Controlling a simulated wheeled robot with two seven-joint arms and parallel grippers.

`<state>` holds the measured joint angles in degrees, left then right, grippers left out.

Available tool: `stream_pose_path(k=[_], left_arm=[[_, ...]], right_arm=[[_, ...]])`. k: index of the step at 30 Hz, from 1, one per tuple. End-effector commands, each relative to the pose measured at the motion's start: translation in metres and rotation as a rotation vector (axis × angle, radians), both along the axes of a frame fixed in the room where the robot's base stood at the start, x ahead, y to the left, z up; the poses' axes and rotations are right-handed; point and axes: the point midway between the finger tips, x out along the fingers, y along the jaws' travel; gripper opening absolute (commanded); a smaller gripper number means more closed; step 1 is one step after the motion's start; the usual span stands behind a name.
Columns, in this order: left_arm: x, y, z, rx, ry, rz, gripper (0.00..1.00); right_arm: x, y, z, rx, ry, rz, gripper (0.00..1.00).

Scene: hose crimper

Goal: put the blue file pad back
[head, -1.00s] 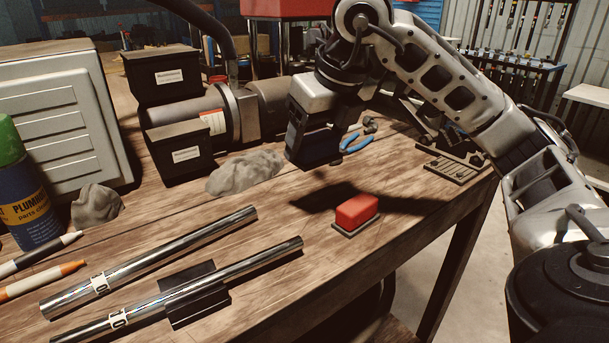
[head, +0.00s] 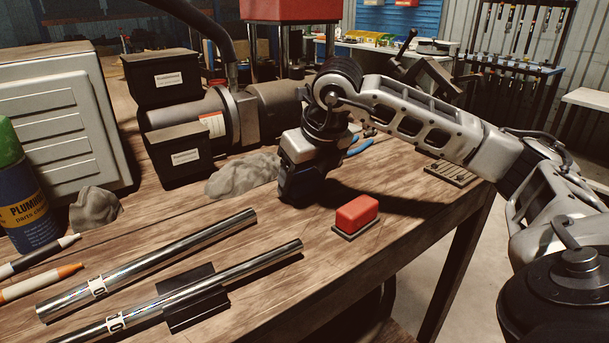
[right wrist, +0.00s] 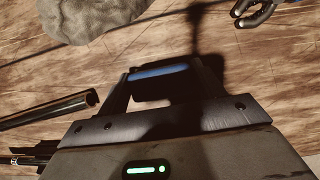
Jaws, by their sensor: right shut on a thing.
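My right gripper (head: 296,196) points down at the bench, right of a grey rag and behind the tubes. In the right wrist view it is shut on the blue file pad (right wrist: 158,71), a dark block with a blue top between the two fingers. I cannot tell whether the pad touches the bench. A similar red pad (head: 357,212) on a dark base sits on the bench, to the right and nearer. My left gripper is in neither view.
The grey rag (head: 243,175) lies left of the gripper. Two shiny tubes (head: 160,262) lie in front, one on a black rest (head: 193,297). Blue-handled pliers (head: 358,147) lie behind the gripper. Bare wood surrounds the red pad.

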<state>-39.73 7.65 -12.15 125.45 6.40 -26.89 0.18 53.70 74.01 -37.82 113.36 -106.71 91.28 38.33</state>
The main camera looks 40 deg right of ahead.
Motion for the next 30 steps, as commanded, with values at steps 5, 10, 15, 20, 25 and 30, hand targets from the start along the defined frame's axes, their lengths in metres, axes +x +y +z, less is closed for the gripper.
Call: stream_pose_path(k=[5, 10, 15, 20, 25, 30], left_arm=[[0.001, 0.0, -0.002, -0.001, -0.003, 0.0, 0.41], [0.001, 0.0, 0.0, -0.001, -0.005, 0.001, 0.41], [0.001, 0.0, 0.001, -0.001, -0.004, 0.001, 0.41], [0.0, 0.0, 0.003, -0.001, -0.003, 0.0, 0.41], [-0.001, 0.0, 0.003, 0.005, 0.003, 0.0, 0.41], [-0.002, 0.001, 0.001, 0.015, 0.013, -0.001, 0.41]], right_arm=[[0.0, 0.0, -0.003, 0.0, 0.0, 0.0, 0.79], [0.0, 0.0, -0.003, 0.0, 0.0, 0.0, 0.89], [0.0, 0.0, -0.001, 0.0, 0.0, 0.0, 0.89], [-0.004, 0.0, 0.013, 0.0, -0.003, 0.0, 0.89], [-0.017, 0.002, 0.047, 0.0, -0.007, 0.001, 0.89], [-0.032, 0.004, 0.08, 0.0, -0.005, 0.001, 0.89]])
